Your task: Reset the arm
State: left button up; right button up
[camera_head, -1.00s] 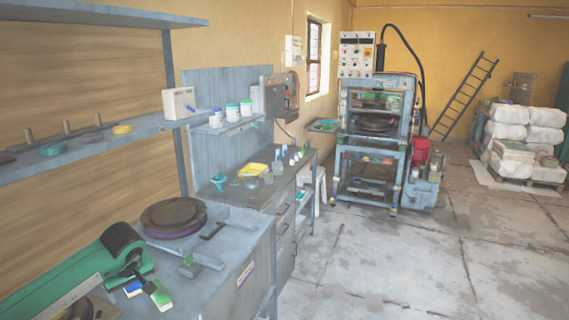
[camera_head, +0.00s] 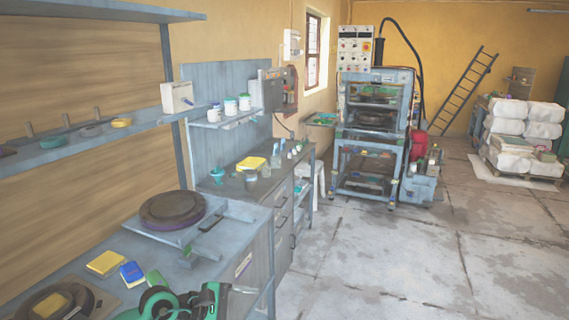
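Green and black parts of my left arm show at the bottom edge, over the front of the near bench (camera_head: 235,262). The picture's lower edge cuts them off, and I cannot make out two fingertips or whether they hold anything. My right gripper is not in view. On the bench behind my arm lie a yellow block (camera_head: 106,263), a blue block (camera_head: 132,274) and a small green block (camera_head: 155,279), partly hidden by my arm. A dark round plate (camera_head: 172,208) sits on a grey stand beyond them.
A dark ring (camera_head: 90,297) with a yellow piece inside lies at the bench's lower left. Shelves (camera_head: 150,120) run along the left wall. The tall press (camera_head: 375,120) stands at the back. Stacked white bags (camera_head: 510,130) are at right. The floor (camera_head: 420,260) at right is clear.

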pick_arm(q)
jog(key=s+d+r+n+t+h, duration=0.3)
jog(key=d+r+n+h, duration=0.1)
jog(key=r+n, duration=0.2)
jog(key=a+r+n+t+y, duration=0.2)
jog(key=a+n+t+y, duration=0.15)
jog(key=n+t, duration=0.45)
jog(key=a+r+n+t+y, duration=0.2)
jog(key=a+n+t, duration=0.2)
jog(key=n, duration=0.8)
jog(key=s+a+f+n+g+y, duration=0.4)
jog(key=s+a+f+n+y, duration=0.2)
jog(key=f+n, duration=0.45)
jog(key=s+a+f+n+g+y, duration=0.5)
jog(key=f+n, duration=0.3)
jog(key=n, duration=0.6)
jog(key=s+f+n+g, duration=0.3)
jog(key=s+f+g, duration=0.1)
jog(key=s, duration=0.5)
jog(key=s+f+n+g, duration=0.3)
jog(key=s, duration=0.5)
notch_tip(320, 180, down, 32)
jog(key=r+g, duration=0.1)
jog(key=s+a+f+g, duration=0.1)
jog(key=s+a+f, duration=0.2)
jog(key=s+f, duration=1.6)
jog(key=shift+s+f+m+g, duration=0.35)
jog(key=shift+f+m, duration=0.1)
jog(key=shift+f, duration=0.1)
